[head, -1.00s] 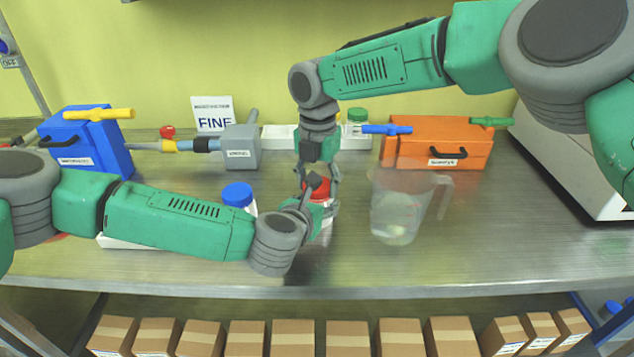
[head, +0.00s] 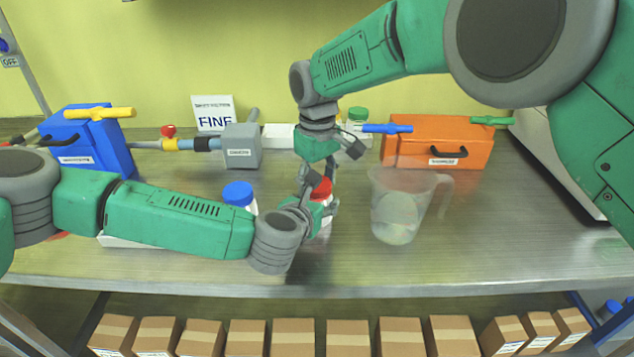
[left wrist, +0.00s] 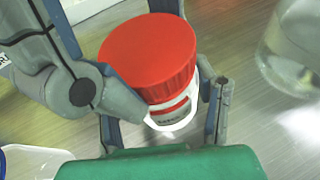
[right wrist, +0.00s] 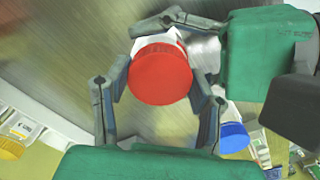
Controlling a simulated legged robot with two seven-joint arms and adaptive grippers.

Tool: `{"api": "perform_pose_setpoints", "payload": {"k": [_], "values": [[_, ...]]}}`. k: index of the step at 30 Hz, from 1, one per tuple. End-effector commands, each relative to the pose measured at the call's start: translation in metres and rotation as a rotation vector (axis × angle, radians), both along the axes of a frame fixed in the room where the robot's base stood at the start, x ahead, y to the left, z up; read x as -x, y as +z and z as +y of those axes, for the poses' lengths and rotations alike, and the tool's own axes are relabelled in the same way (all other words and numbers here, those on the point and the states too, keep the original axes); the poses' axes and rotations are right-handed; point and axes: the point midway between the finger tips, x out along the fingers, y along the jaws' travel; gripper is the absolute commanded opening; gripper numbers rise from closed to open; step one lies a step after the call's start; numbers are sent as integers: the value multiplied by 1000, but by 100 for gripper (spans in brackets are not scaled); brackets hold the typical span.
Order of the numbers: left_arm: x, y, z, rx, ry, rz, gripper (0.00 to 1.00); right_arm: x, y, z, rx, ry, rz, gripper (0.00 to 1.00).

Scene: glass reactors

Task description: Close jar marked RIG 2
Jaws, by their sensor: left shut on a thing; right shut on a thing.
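A white jar with a red lid (head: 321,188) stands upright on the metal bench in the head view. In the left wrist view the red lid (left wrist: 148,55) sits on top of the white jar body (left wrist: 176,122), whose label is too small to read. My left gripper (head: 322,214) is shut on the jar body, low down. My right gripper (head: 320,178) comes from above, shut on the red lid. In the right wrist view the lid (right wrist: 160,75) lies between its two fingers, and the left gripper's fingers show beyond it.
A blue-capped jar (head: 238,194) stands just left of the held jar. A clear jug (head: 395,215) stands close on the right. An orange box (head: 440,142), a blue box (head: 85,142) and a grey box (head: 241,147) are behind. The bench front is clear.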

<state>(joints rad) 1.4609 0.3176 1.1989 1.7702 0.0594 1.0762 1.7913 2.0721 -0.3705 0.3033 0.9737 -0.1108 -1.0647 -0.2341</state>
Motion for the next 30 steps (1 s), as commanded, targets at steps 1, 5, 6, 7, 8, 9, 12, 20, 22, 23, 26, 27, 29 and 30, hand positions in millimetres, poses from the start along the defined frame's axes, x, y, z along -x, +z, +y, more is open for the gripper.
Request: {"api": "perform_pose_setpoints", "payload": {"k": [1, 5, 6, 7, 8, 9, 12, 20, 22, 23, 26, 27, 29, 30], "values": [[5, 1, -8, 5, -22, 1, 0, -1, 2, 5, -11, -3, -9, 15], [6, 1, -9, 5, -24, 2, 0, -1, 2, 5, -12, -1, -9, 15], [6, 1, -9, 5, -24, 2, 0, -1, 2, 5, -12, -1, -9, 15], [6, 1, -9, 5, -24, 2, 0, -1, 2, 5, -12, -1, -9, 15], [6, 1, -9, 5, -24, 2, 0, -1, 2, 5, -12, 0, -9, 53], [6, 1, -9, 5, -25, 2, 0, -1, 2, 5, -12, 0, -9, 67], [5, 1, -8, 5, -20, 2, 0, -1, 2, 4, -10, 0, -7, 70], [3, 1, -4, 2, -11, 1, 0, -1, 5, 2, -5, 0, -6, 70], [3, 1, -4, 3, -10, 0, 0, -1, 11, 2, -5, 0, -6, 70], [2, 1, -4, 3, -10, 0, 0, -1, 14, 2, -5, 0, -6, 70], [2, 1, -3, 3, -9, 0, 0, -1, 29, 1, -4, 0, -7, 70], [2, 1, -3, 2, -8, 0, 0, -1, 34, 1, -3, 0, -6, 70], [2, 1, -3, 2, -8, 0, 0, -1, 41, 1, -4, 0, -6, 70], [2, 1, -3, 2, -8, 0, 0, -1, 44, 1, -3, 0, -5, 70]]}}
